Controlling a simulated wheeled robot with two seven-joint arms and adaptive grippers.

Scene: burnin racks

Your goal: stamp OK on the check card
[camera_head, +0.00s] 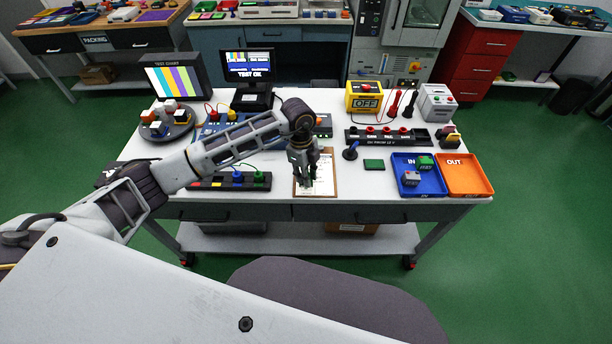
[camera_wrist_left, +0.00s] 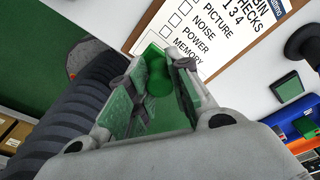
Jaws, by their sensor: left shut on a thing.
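The check card (camera_head: 323,178) is a white sheet on a brown clipboard at the table's front middle. In the left wrist view the card (camera_wrist_left: 215,35) shows check boxes beside PICTURE, NOISE, POWER and MEMORY. My left gripper (camera_head: 307,177) points down over the card. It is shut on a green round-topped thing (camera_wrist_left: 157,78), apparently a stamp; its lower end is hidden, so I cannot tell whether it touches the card. My right gripper is not in view.
A blue IN tray (camera_head: 432,188) and an orange OUT tray (camera_head: 466,175) are at the right. A dark strip with red sockets (camera_head: 387,134) lies behind the pad. A monitor (camera_head: 249,66) reads TEST OK. A yellow OFF box (camera_head: 364,97) stands at the back.

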